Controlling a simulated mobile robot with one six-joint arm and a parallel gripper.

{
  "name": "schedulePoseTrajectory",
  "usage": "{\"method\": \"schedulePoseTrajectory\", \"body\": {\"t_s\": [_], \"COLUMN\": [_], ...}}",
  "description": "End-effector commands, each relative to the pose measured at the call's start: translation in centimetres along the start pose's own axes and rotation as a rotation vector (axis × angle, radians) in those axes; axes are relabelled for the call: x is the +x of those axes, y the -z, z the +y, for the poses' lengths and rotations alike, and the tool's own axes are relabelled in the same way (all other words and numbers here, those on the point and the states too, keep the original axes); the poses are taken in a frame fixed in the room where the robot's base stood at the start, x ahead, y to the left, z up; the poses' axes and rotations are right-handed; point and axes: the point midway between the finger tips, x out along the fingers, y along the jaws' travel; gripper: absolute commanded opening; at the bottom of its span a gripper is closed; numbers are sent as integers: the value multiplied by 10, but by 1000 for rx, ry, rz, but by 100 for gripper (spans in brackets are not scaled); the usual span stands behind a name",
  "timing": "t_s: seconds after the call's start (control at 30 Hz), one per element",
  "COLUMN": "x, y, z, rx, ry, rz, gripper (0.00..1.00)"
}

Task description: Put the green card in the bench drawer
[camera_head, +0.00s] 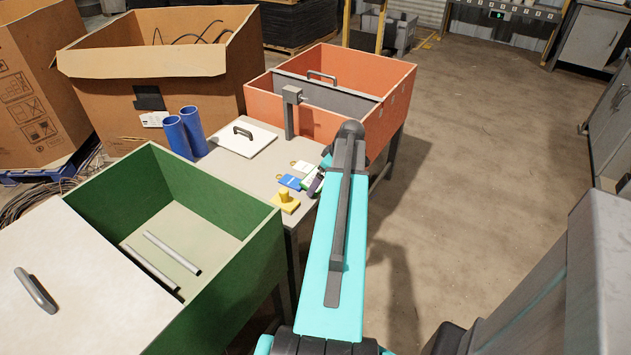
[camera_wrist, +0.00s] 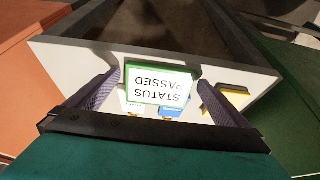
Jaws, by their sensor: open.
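The green card (camera_wrist: 158,83) has a green border and a white face reading "STATUS PASSED", upside down in the wrist view. My gripper (camera_wrist: 157,78) is open, with one finger on each side of the card. In the head view my gripper (camera_head: 319,180) is at the right edge of the bench (camera_head: 232,165), and my arm hides much of it. I cannot tell whether the fingers touch the card or how high it is. A dark, grey-walled space (camera_wrist: 195,30) shows past the card and may be the bench drawer; the head view hides that side.
A blue card (camera_head: 290,182), a white card (camera_head: 302,167) and a yellow piece (camera_head: 284,202) lie beside my gripper. A green bin (camera_head: 215,270) is nearer and an orange bin (camera_head: 395,95) farther. Blue tubes (camera_head: 178,137) stand at the left. The floor at right is clear.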

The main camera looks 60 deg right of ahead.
Motion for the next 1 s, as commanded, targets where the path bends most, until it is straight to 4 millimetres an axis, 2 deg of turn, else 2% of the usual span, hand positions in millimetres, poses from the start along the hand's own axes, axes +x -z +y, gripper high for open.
{"method": "schedulePoseTrajectory", "body": {"t_s": [0.13, 0.67, 0.9, 1.0], "x": [6, 6, 6, 6], "y": [0, 0, -1, -1], "z": [0, 0, 0, 0], "rx": [0, 1, 1, 1], "ry": [0, -1, -1, -1], "rz": [0, 0, 0, 0], "gripper": [100, 100, 61, 57]}}
